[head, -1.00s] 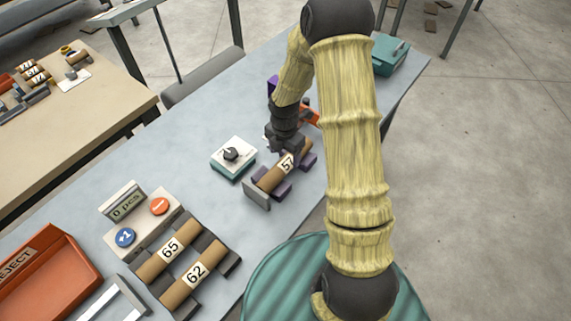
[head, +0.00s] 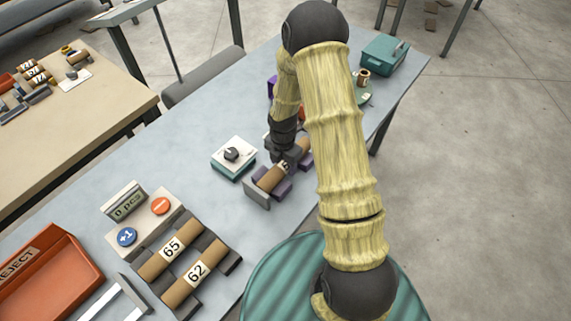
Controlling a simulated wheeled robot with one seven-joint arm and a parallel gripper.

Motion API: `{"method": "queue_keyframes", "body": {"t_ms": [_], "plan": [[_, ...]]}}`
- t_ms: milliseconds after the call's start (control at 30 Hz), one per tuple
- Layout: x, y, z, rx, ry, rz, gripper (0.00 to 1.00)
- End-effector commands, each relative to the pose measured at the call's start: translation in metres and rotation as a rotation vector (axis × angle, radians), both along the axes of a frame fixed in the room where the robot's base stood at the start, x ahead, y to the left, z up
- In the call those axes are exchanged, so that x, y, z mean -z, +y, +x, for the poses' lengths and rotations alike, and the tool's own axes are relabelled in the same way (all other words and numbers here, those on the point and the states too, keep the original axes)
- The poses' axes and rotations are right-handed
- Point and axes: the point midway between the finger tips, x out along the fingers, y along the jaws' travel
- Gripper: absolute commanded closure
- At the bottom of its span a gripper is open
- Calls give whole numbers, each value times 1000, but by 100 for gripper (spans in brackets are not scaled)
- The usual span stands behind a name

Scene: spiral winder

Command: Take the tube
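A brown cardboard tube (head: 270,179) with a white number label lies in a purple cradle (head: 285,188) with a grey end plate. My gripper (head: 286,160) is down at this tube, over its label, which it now partly covers. The fingertips are too small and dark to tell whether they are closed on the tube. Two more brown tubes, labelled 65 (head: 171,249) and 62 (head: 195,272), lie side by side on a dark grey rack (head: 229,262) nearer to me.
A dial box (head: 233,155) stands just left of the cradle. A counter panel (head: 143,222) with two buttons and an orange reject tray (head: 75,262) are at the left. A teal box (head: 383,55) and a small upright brown tube (head: 363,77) are at the far end.

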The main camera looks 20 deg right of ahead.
Motion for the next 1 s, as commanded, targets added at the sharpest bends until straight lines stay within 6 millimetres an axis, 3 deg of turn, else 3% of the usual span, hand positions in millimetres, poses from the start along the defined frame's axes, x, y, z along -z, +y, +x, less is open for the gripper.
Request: {"method": "queue_keyframes", "body": {"t_ms": [33, 167, 200, 567, 767, 1000], "plan": [[0, 0, 0, 0, 0, 0, 51], [0, 0, 0, 0, 0, 0, 77], [0, 0, 0, 0, 0, 0, 79], [-7, 0, 1, 0, -2, 1, 79], [-34, 0, 1, 1, -5, 1, 79], [-79, -1, 1, 2, -5, 0, 79]]}}
